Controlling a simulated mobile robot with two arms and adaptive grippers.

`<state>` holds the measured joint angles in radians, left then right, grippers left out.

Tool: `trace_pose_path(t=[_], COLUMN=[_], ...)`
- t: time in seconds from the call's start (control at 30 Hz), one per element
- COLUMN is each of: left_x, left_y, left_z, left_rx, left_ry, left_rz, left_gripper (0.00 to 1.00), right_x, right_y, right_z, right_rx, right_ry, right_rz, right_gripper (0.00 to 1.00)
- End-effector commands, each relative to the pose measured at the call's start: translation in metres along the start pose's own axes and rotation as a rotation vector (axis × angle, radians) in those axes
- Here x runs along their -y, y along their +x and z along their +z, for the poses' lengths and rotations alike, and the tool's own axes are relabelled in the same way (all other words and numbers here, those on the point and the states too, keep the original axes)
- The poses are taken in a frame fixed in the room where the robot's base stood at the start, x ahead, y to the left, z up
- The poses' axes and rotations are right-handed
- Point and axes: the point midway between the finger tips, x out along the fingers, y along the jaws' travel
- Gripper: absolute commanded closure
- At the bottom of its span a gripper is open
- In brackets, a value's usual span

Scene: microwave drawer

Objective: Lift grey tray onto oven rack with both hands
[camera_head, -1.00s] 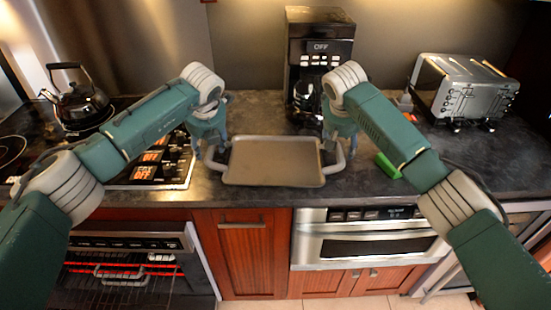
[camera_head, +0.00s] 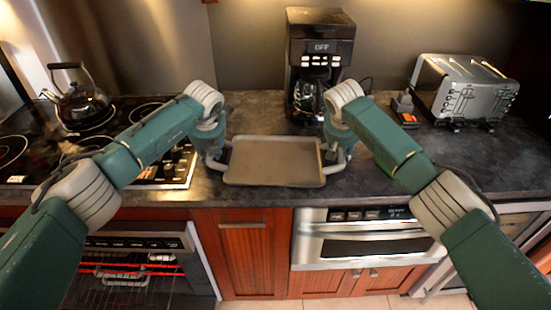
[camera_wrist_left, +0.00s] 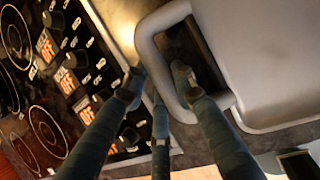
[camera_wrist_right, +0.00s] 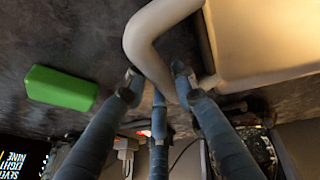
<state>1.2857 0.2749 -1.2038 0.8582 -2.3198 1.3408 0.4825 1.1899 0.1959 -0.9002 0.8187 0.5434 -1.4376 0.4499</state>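The grey tray (camera_head: 275,162) lies flat on the dark counter, with a loop handle at each end. My left gripper (camera_head: 216,152) is at its left handle; in the left wrist view (camera_wrist_left: 158,82) the fingers are apart, one on each side of the handle bar (camera_wrist_left: 147,45). My right gripper (camera_head: 340,152) is at the right handle; in the right wrist view (camera_wrist_right: 156,82) its fingers are also apart, with the handle bar (camera_wrist_right: 150,40) between them. The oven rack (camera_head: 125,275) shows inside the lit oven (camera_head: 112,262) at lower left, below the counter.
A stove top (camera_head: 150,165) with a kettle (camera_head: 80,103) lies left of the tray. A coffee maker (camera_head: 318,65) stands behind it and a toaster (camera_head: 465,90) at right. A green block (camera_wrist_right: 62,88) lies near the right gripper. A microwave drawer (camera_head: 370,240) is below the counter.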

Motion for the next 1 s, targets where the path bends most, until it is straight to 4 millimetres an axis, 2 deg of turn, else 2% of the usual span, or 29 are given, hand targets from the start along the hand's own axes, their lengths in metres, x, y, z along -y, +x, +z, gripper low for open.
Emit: trace_pose_path(t=[0.43,0.8,1.0], left_x=[-0.001,-0.008,-0.01], left_y=[-0.005,-0.038,-0.048], left_z=[0.003,0.017,0.02], left_rx=[0.002,0.003,0.002], left_ry=[0.0,0.0,0.0], left_rz=[-0.001,-0.001,0.0], left_gripper=[1.0,1.0,1.0], right_x=[-0.001,-0.008,-0.01], right_y=[-0.004,-0.037,-0.047], right_z=[-0.002,-0.016,-0.019], right_rx=[0.0,0.0,0.0], right_ry=[0.0,-0.001,-0.001], right_rz=[-0.001,-0.001,-0.001], right_gripper=[1.0,1.0,1.0])
